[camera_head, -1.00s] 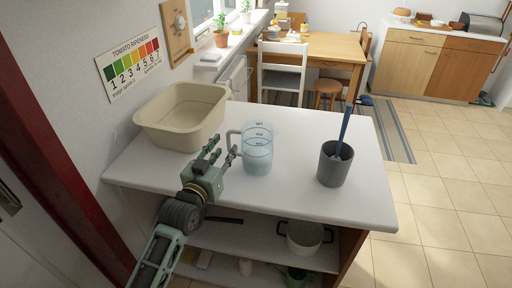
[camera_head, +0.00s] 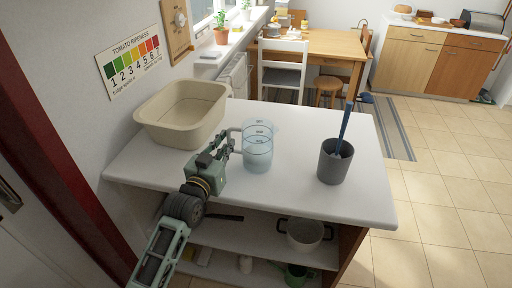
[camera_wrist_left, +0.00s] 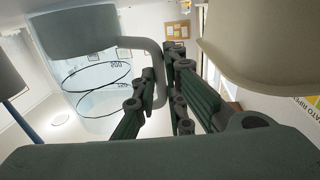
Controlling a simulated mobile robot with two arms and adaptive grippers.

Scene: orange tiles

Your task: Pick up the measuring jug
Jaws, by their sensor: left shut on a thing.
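The measuring jug (camera_head: 257,150) is clear, bluish plastic with dark markings and a handle on its left side. It stands upright on the white counter top (camera_head: 296,196). My left gripper (camera_head: 230,146) is at the handle, with its fingers shut around it. In the left wrist view the jug (camera_wrist_left: 95,85) fills the left part, and the left gripper (camera_wrist_left: 162,92) has its fingers on both sides of the handle's vertical bar. My right gripper does not show.
A beige basin (camera_head: 184,114) stands left of and behind the jug, close to the left gripper. A dark grey cup (camera_head: 334,164) holding a blue-handled brush (camera_head: 346,124) stands at the right. The counter front between gripper and cup is clear. A pot (camera_head: 304,236) sits on the shelf below.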

